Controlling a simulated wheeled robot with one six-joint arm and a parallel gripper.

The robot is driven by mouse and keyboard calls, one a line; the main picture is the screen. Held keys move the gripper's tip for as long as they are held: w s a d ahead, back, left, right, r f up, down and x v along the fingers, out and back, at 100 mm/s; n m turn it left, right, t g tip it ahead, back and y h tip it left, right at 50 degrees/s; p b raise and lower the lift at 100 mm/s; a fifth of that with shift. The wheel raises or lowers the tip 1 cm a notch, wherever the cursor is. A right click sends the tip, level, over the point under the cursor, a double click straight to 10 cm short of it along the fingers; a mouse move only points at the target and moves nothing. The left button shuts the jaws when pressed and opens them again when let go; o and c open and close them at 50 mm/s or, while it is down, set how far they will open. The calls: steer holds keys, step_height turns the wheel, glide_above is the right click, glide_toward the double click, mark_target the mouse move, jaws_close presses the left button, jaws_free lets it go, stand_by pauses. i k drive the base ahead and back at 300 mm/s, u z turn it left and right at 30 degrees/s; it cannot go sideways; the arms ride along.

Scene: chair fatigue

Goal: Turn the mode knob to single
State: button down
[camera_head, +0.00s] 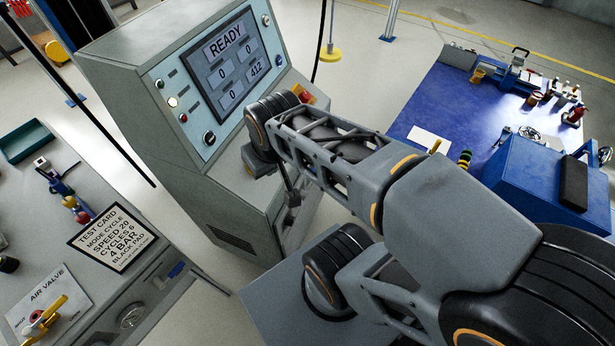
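The grey control console (135,62) stands at upper centre, with a light blue panel around a screen (232,65) that reads READY, with 0, 0, 0 and 412 below. A black round knob (209,137) sits at the panel's lower left; it may be the mode knob, but its label and pointer are too small to read. Another dark knob (266,20) is at the panel's upper right. My gripper (291,198) hangs below my arm's wrist, in front of the console's lower front and apart from the knobs. It is small and dark, and its finger opening is unclear.
Small lamps or buttons, one lit white (172,101), line the panel's left edge. A red-and-yellow button (304,95) is partly hidden behind my arm. A test card (112,238) reading MODE CYCLE lies on the left bench, near an air valve (42,318). A blue-topped workbench (425,100) stands right.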

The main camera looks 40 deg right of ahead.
mark_target(290, 221)
steer(key=k, duration=0.5)
steer(key=z, duration=2.4)
steer(key=k, duration=1.05)
steer(key=u, duration=1.65)
steer(key=i, duration=0.5)
